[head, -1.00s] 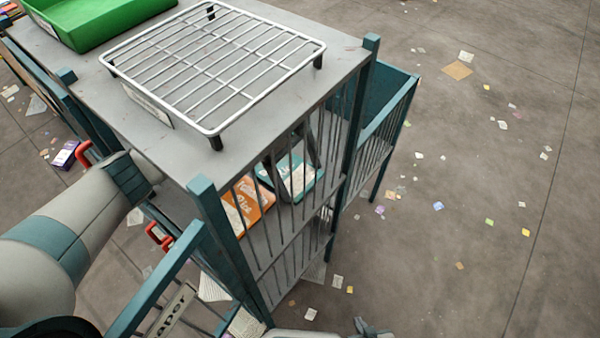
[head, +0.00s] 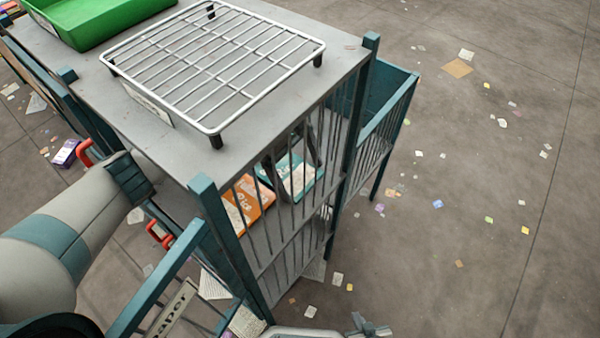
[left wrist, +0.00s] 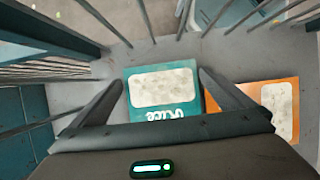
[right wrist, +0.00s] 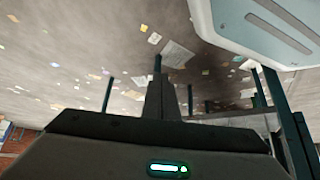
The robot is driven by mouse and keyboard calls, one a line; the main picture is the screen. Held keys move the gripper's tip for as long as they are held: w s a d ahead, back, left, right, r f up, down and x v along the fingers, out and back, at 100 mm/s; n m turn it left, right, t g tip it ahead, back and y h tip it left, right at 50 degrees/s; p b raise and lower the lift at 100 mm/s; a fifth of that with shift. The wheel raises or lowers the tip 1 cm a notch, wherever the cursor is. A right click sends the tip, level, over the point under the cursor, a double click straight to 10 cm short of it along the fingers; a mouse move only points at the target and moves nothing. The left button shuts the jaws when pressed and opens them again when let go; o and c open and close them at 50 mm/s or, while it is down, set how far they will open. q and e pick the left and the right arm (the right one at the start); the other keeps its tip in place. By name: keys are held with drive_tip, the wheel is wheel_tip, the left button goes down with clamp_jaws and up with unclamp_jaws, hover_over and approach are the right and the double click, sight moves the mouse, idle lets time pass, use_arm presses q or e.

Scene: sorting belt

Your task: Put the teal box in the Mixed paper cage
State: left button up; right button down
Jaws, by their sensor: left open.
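The teal box (head: 298,176), with a white panel, lies flat on a shelf inside the barred rack. It also shows in the left wrist view (left wrist: 165,112). My left gripper (left wrist: 162,82) is open above it, with one finger near each side of the box; I cannot tell whether they touch it. In the head view bars partly hide this gripper and the box. My right gripper (right wrist: 161,90) is shut and empty, away from the box. A cage at the bottom left carries a sign (head: 172,312) partly reading "aper"; its first word is hidden.
An orange box (head: 246,203) lies beside the teal box. Above them, the grey rack top (head: 345,72) holds a wire rack (head: 215,68) and a green tray (head: 100,40). Vertical bars enclose the shelf. Paper scraps litter the floor at the right.

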use_arm(q)
drive_tip(key=shift+r, duration=0.1)
drive_tip(key=v, duration=0.3)
drive_tip(key=shift+r, duration=0.25)
drive_tip(key=w+a+b, duration=0.1)
drive_tip(key=w+a, duration=0.1)
drive_tip(key=a, duration=0.1)
drive_tip(key=w+a, duration=0.2)
drive_tip(key=a, duration=0.1)
drive_tip(key=w+a+b, duration=0.1)
drive_tip(key=w+a, duration=0.1)
drive_tip(key=a, duration=0.1)
drive_tip(key=shift+f+b, duration=0.25)
drive_tip(key=shift+b, duration=0.1)
drive_tip(key=shift+w+a, duration=0.3)
drive_tip(key=shift+a, duration=0.2)
drive_tip(key=shift+r, duration=0.1)
use_arm(e)
drive_tip(key=s+d+f+g+h, duration=0.1)
drive_tip(key=s+d+f+g, duration=0.1)
drive_tip(key=d, duration=0.1)
drive_tip(key=shift+s+f, duration=0.3)
drive_tip(key=shift+f, duration=0.05)
use_arm(q)
drive_tip(key=shift+s, duration=0.1)
use_arm(e)
drive_tip(key=shift+s+a, duration=0.1)
